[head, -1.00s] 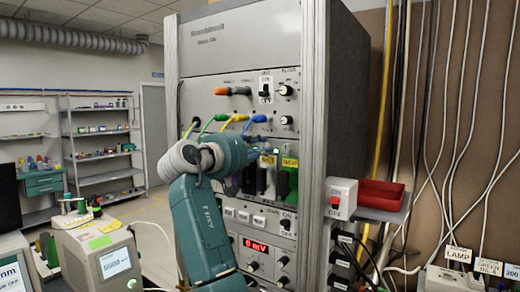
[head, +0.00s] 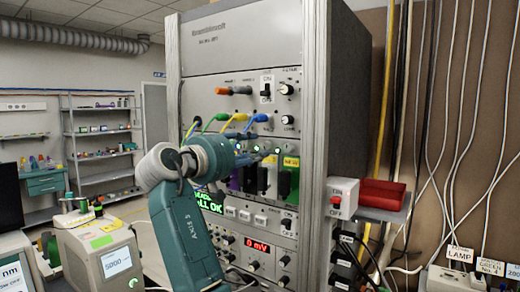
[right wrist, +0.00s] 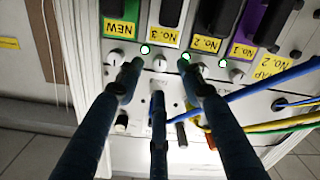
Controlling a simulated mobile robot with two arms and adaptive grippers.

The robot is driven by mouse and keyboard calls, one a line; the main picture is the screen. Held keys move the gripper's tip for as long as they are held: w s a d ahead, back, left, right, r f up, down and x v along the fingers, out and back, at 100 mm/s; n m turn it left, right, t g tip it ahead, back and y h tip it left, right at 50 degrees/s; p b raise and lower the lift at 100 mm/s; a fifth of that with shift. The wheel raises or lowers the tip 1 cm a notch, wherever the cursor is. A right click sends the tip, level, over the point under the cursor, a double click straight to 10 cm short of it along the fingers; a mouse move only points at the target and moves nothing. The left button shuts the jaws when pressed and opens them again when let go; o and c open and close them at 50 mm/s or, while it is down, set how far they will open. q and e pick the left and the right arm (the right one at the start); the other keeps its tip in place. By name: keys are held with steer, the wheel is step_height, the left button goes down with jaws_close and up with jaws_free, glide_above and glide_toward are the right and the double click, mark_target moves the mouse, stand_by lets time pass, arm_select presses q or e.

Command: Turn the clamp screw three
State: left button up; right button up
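In the right wrist view, clamp screw three is the pale knob (right wrist: 160,63) beside the yellow "No.3" label (right wrist: 165,37), with a dark slot on its face. My right gripper (right wrist: 162,82) is open in front of it. Its dark blue fingers spread to either side of this knob, and one finger lies below it in the picture. I see no clear contact. The screw beside "No.2" (right wrist: 205,43) is mostly hidden behind a finger. In the head view my right gripper (head: 244,157) is at the module row, its fingertips hard to make out. My left gripper is not in view.
Other knobs sit beside "NEW" (right wrist: 119,28) and "No.1" (right wrist: 242,50), close to the fingers. Blue, yellow and green cables (head: 236,119) hang close above my gripper. A green display (head: 210,203) reads "ALL OK" at its end. A red tray (head: 382,194) stands right of the rack.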

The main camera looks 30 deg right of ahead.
steer(key=v, duration=0.7)
steer(key=shift+s+a, duration=0.1)
